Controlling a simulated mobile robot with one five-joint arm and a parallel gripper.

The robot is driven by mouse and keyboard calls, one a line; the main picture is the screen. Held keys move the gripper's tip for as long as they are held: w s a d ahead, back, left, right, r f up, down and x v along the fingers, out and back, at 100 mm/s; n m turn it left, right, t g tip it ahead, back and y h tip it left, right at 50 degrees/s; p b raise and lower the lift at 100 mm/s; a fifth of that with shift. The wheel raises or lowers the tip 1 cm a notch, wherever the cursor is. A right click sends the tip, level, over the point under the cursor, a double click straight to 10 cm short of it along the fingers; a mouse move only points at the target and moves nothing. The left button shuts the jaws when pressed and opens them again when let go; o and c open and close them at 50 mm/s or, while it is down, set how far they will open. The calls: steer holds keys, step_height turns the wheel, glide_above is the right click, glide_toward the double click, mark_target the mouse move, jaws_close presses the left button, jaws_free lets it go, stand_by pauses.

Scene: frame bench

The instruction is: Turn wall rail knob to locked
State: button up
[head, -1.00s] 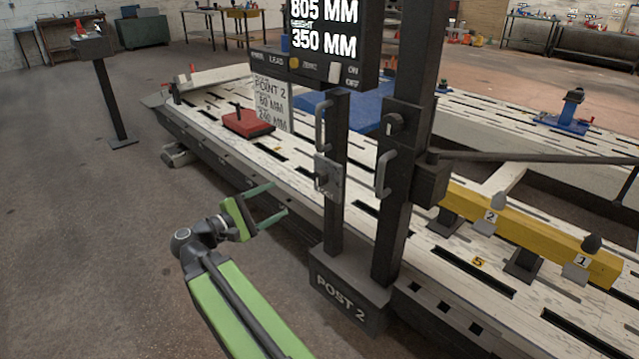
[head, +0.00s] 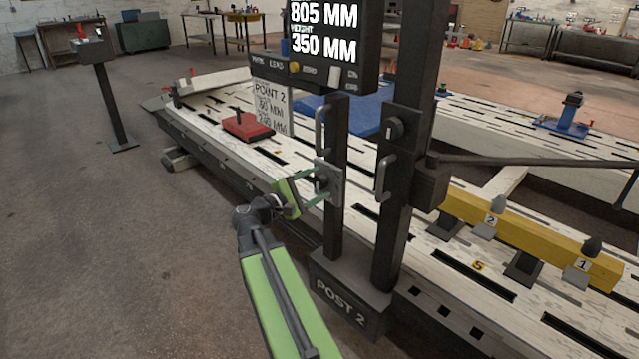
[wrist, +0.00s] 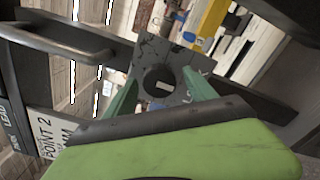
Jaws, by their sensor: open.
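A dark round knob (head: 322,183) sits on a grey square plate on the thin left upright of Post 2. In the wrist view this knob (wrist: 152,77) faces me in the middle of its plate (wrist: 172,51). My gripper (head: 314,182) is open, with one green finger above the knob and one below it in the head view. The wrist view also shows my gripper's fingers (wrist: 160,85) on either side of the knob. I cannot tell whether they touch it.
Handles stand on the left upright (head: 320,130) and right upright (head: 383,178), near the plate. A display box (head: 322,38) hangs above. The post base (head: 345,290) is below. The slotted bench (head: 210,105) runs behind, with a red block (head: 247,126).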

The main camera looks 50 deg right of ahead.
steer(key=c, duration=1.4)
steer(key=shift+d+r, duration=0.1)
steer(key=shift+d, duration=0.4)
steer(key=shift+a, duration=0.2)
steer(key=shift+a+m, duration=0.3)
steer(key=shift+a, duration=0.05)
steer(key=m, duration=0.3)
steer(key=shift+m, duration=0.3)
steer(key=m, duration=0.3)
steer(key=shift+m, duration=0.3)
steer(key=m, duration=1)
